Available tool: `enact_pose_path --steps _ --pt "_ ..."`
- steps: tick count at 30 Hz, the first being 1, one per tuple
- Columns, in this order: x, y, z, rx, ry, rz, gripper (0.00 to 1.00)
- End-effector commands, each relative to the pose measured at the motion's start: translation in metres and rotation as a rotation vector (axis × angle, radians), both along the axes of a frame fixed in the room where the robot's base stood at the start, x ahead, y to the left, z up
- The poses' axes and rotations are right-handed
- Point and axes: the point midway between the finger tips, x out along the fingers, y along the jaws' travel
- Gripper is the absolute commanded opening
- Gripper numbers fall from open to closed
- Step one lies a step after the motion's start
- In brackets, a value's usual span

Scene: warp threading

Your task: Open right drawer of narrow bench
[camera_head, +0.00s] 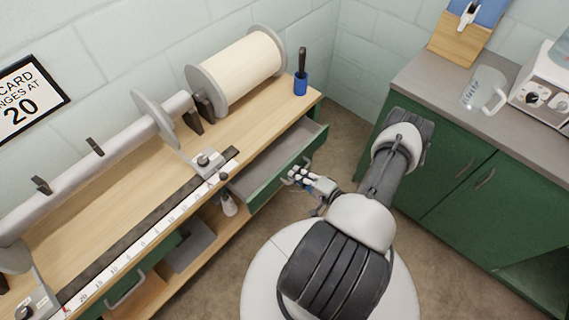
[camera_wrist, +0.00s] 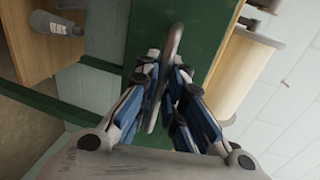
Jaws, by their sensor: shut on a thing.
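The narrow bench (camera_head: 95,235) has a wooden top and runs along the wall in the head view. Its right drawer (camera_head: 278,165) is green-fronted with a grey inside, and it stands pulled out from under the bench top. My gripper (camera_head: 296,174) is at the drawer's front, on its handle. In the wrist view the grey bar handle (camera_wrist: 168,75) passes between the fingers of my gripper (camera_wrist: 165,88), which are shut on it. The green drawer front (camera_wrist: 200,25) is just beyond. The inside of the drawer that I can see looks empty.
A left drawer handle (camera_head: 126,289) is on the same bench. A bottle (camera_head: 229,205) stands on the shelf below. A green cabinet (camera_head: 455,170) with a grey top is to the right, across a narrow strip of floor (camera_head: 345,135).

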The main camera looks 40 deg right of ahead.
Motion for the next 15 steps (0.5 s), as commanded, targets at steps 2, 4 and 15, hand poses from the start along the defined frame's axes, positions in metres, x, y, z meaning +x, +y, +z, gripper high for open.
enact_pose_path --steps 2,4,15 --pt "-0.02 -0.004 0.001 0.0 -0.002 -0.008 0.0" --pt "-0.034 -0.005 0.001 -0.001 -0.002 -0.008 0.0" --pt "-0.077 -0.007 0.001 0.0 -0.002 -0.002 0.0"
